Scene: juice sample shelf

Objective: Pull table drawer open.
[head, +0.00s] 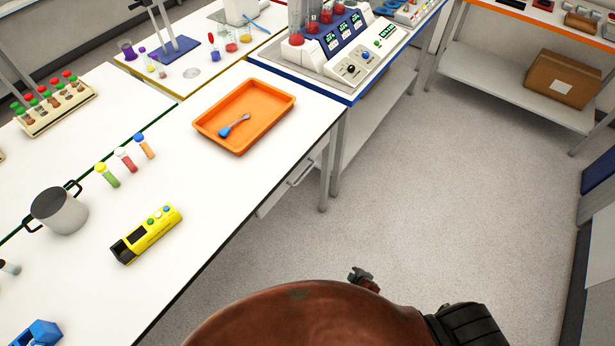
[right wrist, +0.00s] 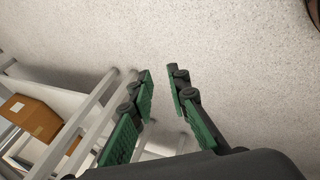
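The white table (head: 215,215) runs along the left of the head view. Its drawer (head: 272,201) is under the right-hand edge, near the far corner, seen at a steep angle. A bar handle (head: 302,174) is on the drawer front. The drawer looks shut, flush under the tabletop. My right gripper (head: 362,275) shows only as a small dark tip beyond my reddish-brown arm, over the floor and apart from the handle. In the right wrist view, its green-padded fingers (right wrist: 161,82) are spread with nothing between them. My left gripper is not in view.
An orange tray (head: 203,130) with a blue-tipped tool stands above the drawer. A yellow device (head: 147,234), a metal pot (head: 59,211) and several capped tubes are on the tabletop. A table leg (head: 326,180) stands beside the drawer. The floor (head: 420,190) right of the table is clear.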

